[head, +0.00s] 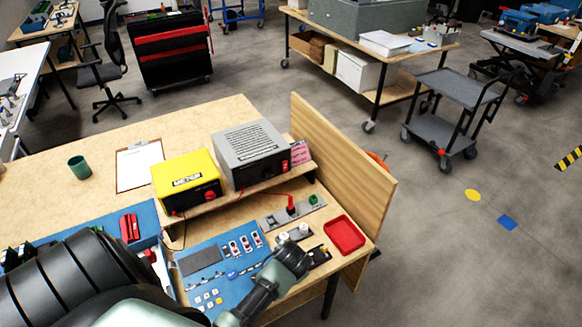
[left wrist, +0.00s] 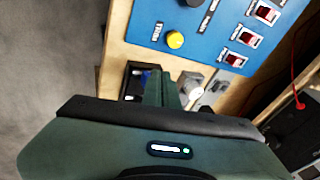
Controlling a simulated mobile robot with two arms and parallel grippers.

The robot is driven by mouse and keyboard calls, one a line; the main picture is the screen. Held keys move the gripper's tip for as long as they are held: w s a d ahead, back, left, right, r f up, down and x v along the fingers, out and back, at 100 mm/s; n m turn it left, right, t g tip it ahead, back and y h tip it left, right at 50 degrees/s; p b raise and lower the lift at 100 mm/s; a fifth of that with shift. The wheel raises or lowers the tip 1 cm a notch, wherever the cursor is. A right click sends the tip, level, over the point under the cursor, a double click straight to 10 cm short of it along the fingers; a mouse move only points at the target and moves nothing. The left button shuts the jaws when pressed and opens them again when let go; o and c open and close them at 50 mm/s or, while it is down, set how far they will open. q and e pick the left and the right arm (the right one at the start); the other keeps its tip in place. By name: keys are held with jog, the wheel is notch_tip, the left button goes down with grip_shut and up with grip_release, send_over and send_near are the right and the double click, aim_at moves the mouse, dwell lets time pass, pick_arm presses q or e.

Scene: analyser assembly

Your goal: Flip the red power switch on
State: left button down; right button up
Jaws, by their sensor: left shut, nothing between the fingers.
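Several red rocker switches sit in white frames on the blue panel (head: 215,262); one is the switch (head: 246,243), and they also show at the upper right of the left wrist view (left wrist: 247,37). A red switch (head: 285,165) is also on the front of the grey box (head: 250,145). I cannot tell which is the power switch or read its position. My left gripper (head: 308,260) is shut and empty, right of the blue panel; its fingers (left wrist: 162,88) are apart from the rocker switches. My right gripper is not in view.
A small black holder (left wrist: 133,82) and a grey block with a pale knob (left wrist: 190,84) are close to my fingers. A red tray (head: 344,234) lies at the right. The yellow meter (head: 186,180) stands on a raised shelf. A wooden side panel (head: 340,165) bounds the bench.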

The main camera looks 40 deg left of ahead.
pick_arm(q)
jog(key=w+a+r+y+p, duration=0.1)
jog(key=w+a+r, duration=0.3)
jog(key=w+r, duration=0.5)
jog(key=w+a+r+m+y+p, duration=0.1)
jog(key=w+a+r, duration=0.3)
jog(key=w+r, duration=0.5)
jog(key=shift+w+a+r+m+g+y+p, duration=0.3)
jog(key=shift+w+r+y, duration=0.1)
jog(key=shift+w+y, duration=0.55)
jog(key=shift+f, duration=0.15)
